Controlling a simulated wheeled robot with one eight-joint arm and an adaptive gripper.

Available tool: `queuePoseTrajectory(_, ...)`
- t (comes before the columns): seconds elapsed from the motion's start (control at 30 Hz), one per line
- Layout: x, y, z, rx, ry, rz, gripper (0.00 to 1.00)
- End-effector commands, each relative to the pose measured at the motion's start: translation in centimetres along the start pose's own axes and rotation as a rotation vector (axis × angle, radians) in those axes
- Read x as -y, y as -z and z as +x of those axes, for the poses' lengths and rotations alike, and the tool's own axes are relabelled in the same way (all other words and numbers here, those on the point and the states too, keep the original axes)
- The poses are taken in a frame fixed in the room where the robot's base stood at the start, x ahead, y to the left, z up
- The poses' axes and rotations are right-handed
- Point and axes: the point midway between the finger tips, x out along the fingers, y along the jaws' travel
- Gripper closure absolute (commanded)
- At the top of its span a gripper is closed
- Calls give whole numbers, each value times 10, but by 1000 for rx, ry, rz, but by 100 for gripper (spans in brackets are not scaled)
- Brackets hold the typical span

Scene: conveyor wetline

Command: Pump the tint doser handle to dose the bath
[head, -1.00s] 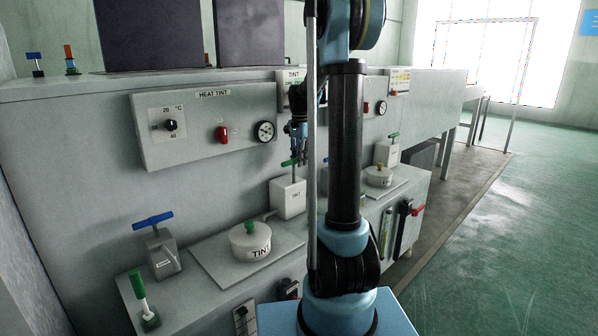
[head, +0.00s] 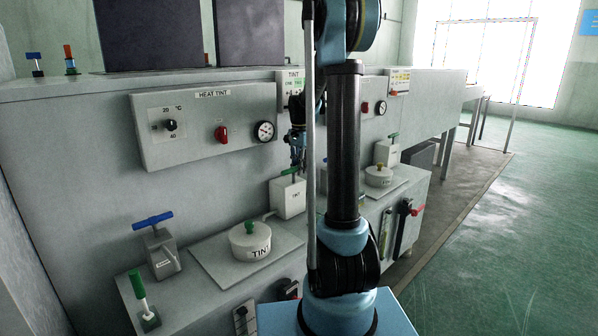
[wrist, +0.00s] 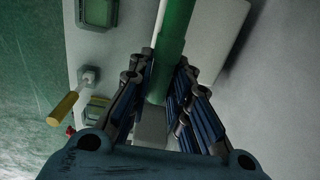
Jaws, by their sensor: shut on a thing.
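The tint doser (head: 289,198) is a white box labelled TINT on the ledge, left of my arm's column in the head view. Its green T-handle (head: 289,171) sits low, close above the box top. My gripper (head: 298,164) reaches down to this handle from above. In the wrist view the green handle bar (wrist: 176,32) runs between the two blue-padded fingers of my gripper (wrist: 160,88), which are shut on it. My arm hides part of the area to the right of the doser.
A white TINT lidded pot (head: 250,241) stands front left of the doser. A blue-handled pump (head: 161,252) stands farther left. The HEAT TINT panel (head: 208,128) is on the wall above. Another green-handled doser (head: 387,153) stands right of my arm.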

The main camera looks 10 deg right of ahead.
Motion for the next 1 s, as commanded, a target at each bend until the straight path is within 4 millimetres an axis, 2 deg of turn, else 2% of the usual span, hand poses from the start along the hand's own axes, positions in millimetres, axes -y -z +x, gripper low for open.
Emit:
queuePoseTrajectory(0.8, 2, 0, -41, 0, 4, -1, 100)
queuePoseTrajectory(1.0, 2, 0, -46, 0, 4, -1, 100)
